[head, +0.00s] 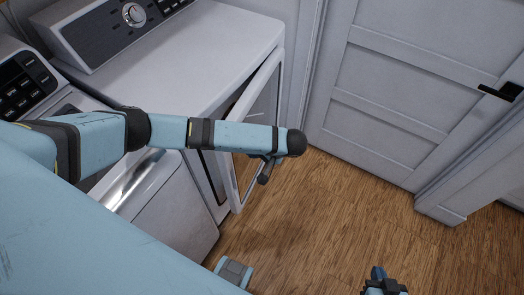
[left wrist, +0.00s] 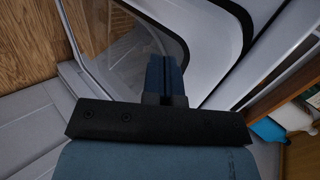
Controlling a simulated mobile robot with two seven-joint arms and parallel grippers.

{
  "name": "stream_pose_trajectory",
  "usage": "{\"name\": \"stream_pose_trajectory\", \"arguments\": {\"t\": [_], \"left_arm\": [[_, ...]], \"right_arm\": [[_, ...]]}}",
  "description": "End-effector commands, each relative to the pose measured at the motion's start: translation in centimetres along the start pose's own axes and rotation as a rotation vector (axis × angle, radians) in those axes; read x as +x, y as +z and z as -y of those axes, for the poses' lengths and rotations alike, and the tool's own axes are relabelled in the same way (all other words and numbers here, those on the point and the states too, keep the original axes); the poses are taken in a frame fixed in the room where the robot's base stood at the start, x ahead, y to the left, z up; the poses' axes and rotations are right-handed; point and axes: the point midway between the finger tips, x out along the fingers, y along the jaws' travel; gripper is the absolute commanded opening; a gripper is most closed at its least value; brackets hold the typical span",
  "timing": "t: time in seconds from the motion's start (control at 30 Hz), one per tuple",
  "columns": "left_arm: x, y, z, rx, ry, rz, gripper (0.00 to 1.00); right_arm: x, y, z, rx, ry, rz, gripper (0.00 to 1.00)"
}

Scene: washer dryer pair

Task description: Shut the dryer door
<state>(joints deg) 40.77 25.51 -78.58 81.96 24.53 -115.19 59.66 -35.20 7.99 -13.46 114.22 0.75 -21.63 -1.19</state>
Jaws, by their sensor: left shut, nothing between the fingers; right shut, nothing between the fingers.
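The dryer (head: 195,50) is the white machine with the round knob. Its door (head: 243,185) stands partly open at the front, with a light frame around a dark window. The door (left wrist: 97,62) also shows in the left wrist view, with the rounded dryer opening (left wrist: 243,50) to its right. My left gripper (head: 265,172) is shut and empty, close by the door in the head view; I cannot tell whether it touches. Its closed fingers show in the left wrist view (left wrist: 167,72). My right gripper (head: 378,272) is shut and empty, low over the floor, away from the door.
A second white machine (head: 165,210) stands left of the dryer, partly hidden by my left arm. A closed grey room door (head: 400,70) with a black handle (head: 502,91) is at the right. The wooden floor (head: 330,225) in front is clear.

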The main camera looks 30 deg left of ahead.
Motion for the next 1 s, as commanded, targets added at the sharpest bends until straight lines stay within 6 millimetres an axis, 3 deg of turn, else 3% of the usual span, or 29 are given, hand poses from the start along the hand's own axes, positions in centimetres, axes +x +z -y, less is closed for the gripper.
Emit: {"name": "stream_pose_trajectory", "arguments": {"t": [0.03,0.13,0.3,0.87,1.0], "left_arm": [[1.5,0.0,-0.3,0.0,-0.001,0.001,0.0],[3.3,0.0,-0.1,0.0,-0.002,0.001,0.0],[4.7,0.0,2.0,0.001,-0.001,-0.002,0.0],[5.8,0.1,2.9,0.001,0.001,-0.001,0.0],[7.6,0.9,5.0,0.0,0.001,0.006,0.0]], "right_arm": [[0.6,0.9,0.0,0.0,0.0,0.0,0.0],[0.7,1.1,0.0,0.0,0.0,0.0,0.0],[0.2,0.2,0.0,0.001,0.0,-0.001,0.0],[0.0,0.0,0.1,0.001,0.0,0.0,0.0],[-0.8,-1.3,0.1,0.001,0.0,0.003,0.0]]}}
